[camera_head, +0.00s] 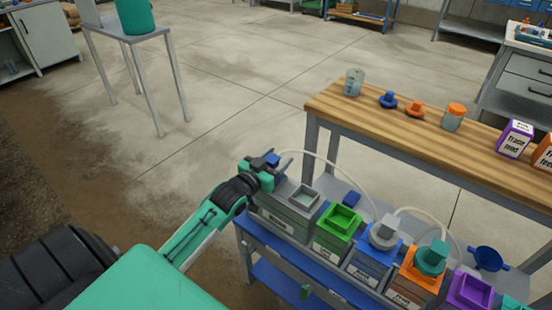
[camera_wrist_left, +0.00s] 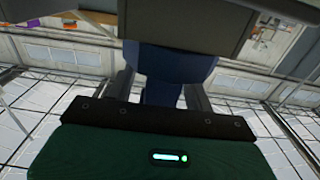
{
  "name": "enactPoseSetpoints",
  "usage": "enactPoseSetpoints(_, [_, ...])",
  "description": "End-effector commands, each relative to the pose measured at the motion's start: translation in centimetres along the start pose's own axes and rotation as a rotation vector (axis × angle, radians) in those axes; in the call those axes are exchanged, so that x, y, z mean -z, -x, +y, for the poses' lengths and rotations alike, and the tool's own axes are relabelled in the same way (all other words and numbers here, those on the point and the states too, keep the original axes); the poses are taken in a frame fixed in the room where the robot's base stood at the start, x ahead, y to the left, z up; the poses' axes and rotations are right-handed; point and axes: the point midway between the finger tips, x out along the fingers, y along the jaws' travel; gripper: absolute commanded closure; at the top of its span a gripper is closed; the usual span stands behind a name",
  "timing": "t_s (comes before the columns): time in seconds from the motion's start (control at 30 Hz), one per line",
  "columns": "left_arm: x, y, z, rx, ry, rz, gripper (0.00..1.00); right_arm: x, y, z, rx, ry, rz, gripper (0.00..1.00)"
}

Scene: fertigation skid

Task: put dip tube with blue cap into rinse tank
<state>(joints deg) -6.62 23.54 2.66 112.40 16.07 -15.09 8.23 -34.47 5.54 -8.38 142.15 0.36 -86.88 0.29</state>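My left gripper (camera_head: 272,163) is at the left end of the skid, by the back left of an open-topped grey tank (camera_head: 290,216). This looks like the rinse tank, but its label is too small to read. The gripper is closed around a blue cap (camera_head: 271,158), with a pale hose running from near it to the right. In the left wrist view the blue cap (camera_wrist_left: 168,72) sits between the fingers, with a grey body beyond it. The tube below the cap is hidden. My right gripper is not in view.
On the blue skid (camera_head: 262,237), a green open tank (camera_head: 338,222), a blue tank with a grey cap (camera_head: 384,233), an orange tank with a teal cap (camera_head: 431,258) and a purple tank (camera_head: 470,290) stand in a row. A wooden bench (camera_head: 385,122) stands behind.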

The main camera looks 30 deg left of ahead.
Motion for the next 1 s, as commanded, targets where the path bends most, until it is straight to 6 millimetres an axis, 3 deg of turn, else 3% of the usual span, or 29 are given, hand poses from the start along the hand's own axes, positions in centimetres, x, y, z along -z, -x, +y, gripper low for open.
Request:
enactPoseSetpoints(0.37, [-0.1, 0.8, 0.0, 0.0, 0.0, -0.002, 0.48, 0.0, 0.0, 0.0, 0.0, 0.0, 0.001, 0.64])
enactPoseSetpoints(1.0, [-0.1, 10.6, 0.0, 0.0, 0.0, -0.003, 0.48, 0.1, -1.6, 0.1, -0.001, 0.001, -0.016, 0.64])
